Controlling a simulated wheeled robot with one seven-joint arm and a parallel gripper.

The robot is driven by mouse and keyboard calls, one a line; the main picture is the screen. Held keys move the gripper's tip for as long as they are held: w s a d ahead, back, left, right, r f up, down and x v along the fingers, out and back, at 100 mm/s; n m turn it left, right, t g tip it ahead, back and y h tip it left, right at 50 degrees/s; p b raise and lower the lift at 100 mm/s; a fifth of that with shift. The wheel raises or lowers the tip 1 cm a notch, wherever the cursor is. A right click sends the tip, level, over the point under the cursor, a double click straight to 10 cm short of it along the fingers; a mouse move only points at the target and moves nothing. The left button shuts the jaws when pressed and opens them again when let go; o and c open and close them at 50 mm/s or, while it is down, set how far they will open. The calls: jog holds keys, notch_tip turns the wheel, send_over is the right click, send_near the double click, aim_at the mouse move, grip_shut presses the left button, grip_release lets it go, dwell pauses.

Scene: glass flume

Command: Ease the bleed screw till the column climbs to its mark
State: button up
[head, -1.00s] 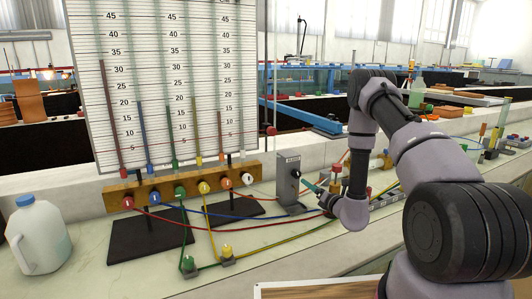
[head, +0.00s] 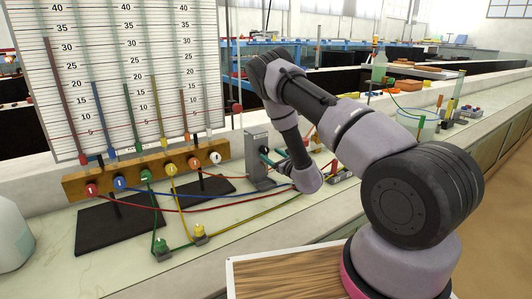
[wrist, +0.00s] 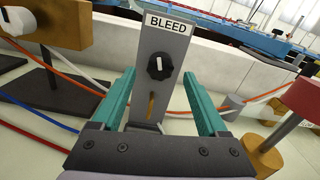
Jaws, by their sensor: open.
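The bleed screw (wrist: 159,67) is a black knob with a white pointer line, on a grey upright post (wrist: 172,40) labelled BLEED. The post also shows in the head view (head: 254,150). My gripper (wrist: 159,76) has its teal fingers apart, one on each side of the knob in the picture, and holds nothing. Whether the tips reach the knob's depth is unclear. The scale board (head: 120,25) carries coloured columns: red (head: 65,95) is tallest, blue (head: 103,115) lower, and orange (head: 184,115) short. Thin red lines cross the board; which one is the mark is unclear.
A wooden manifold (head: 215,147) with coloured knobs sits below the columns, with hoses running over the bench. A red-topped wooden piece (wrist: 302,98) stands close right of my gripper. A white jug (head: 12,238) is at left. Bare bench (head: 110,270) lies in front.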

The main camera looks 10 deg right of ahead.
aim_at(266, 151)
jog(key=shift+x, duration=2.3)
jog(key=shift+c, duration=0.3)
grip_shut()
jog(key=shift+d+m, duration=0.25)
jog(key=shift+m, duration=0.75)
jog(key=shift+a+f+m, duration=0.1)
jog(key=shift+a+m, duration=0.1)
jog(key=shift+m, duration=0.9)
jog(key=shift+o, duration=0.3)
grip_release()
jog(key=v, duration=1.1)
